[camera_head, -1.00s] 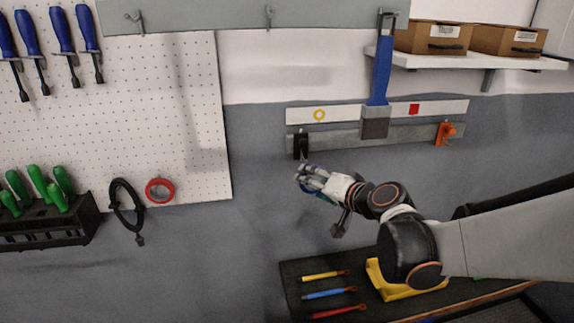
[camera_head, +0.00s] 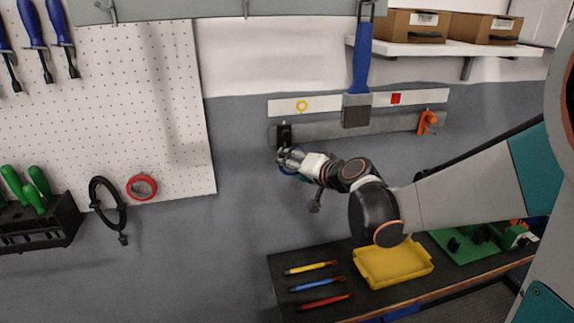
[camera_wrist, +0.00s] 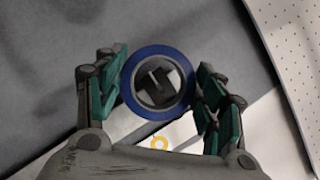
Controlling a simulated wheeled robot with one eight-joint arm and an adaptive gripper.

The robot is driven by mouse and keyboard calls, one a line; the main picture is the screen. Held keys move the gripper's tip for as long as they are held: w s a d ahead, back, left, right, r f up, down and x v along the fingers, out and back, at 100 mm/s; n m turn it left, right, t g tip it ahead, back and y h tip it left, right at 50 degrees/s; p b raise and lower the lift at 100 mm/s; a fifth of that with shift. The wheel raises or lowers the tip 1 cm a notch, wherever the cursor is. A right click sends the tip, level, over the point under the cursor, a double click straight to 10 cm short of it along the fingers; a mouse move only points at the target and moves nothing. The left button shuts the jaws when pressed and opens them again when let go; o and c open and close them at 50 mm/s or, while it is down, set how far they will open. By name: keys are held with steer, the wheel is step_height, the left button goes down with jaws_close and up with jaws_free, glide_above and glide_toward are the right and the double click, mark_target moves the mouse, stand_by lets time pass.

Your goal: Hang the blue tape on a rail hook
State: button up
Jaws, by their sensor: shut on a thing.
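The blue tape (camera_wrist: 128,82) is a ring gripped between the green-padded fingers of my gripper (camera_wrist: 160,88). In the head view only a bit of blue (camera_head: 284,170) shows at my gripper (camera_head: 287,160). A black hook (camera_head: 284,135) is at the left end of the grey rail (camera_head: 385,126), just above my gripper. In the wrist view the dark hook (camera_wrist: 157,84) shows through the tape's hole. I cannot tell whether the tape is around the hook or in front of it.
A blue-handled brush (camera_head: 362,62) hangs in front of the rail's middle. A white strip (camera_head: 325,104) with a yellow ring mark and a red square runs above. Below is a bench with a yellow tray (camera_head: 394,262). Red tape (camera_head: 142,187) hangs on the pegboard at left.

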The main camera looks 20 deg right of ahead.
steer(key=shift+w+f+b, duration=0.25)
steer(key=shift+w, duration=0.6)
steer(key=shift+w+f+b, duration=0.2)
steer(key=shift+w+b, duration=0.1)
steer(key=shift+w, duration=0.55)
steer(key=shift+w+f+b, duration=0.25)
steer(key=shift+w, duration=0.6)
steer(key=o, duration=1.2)
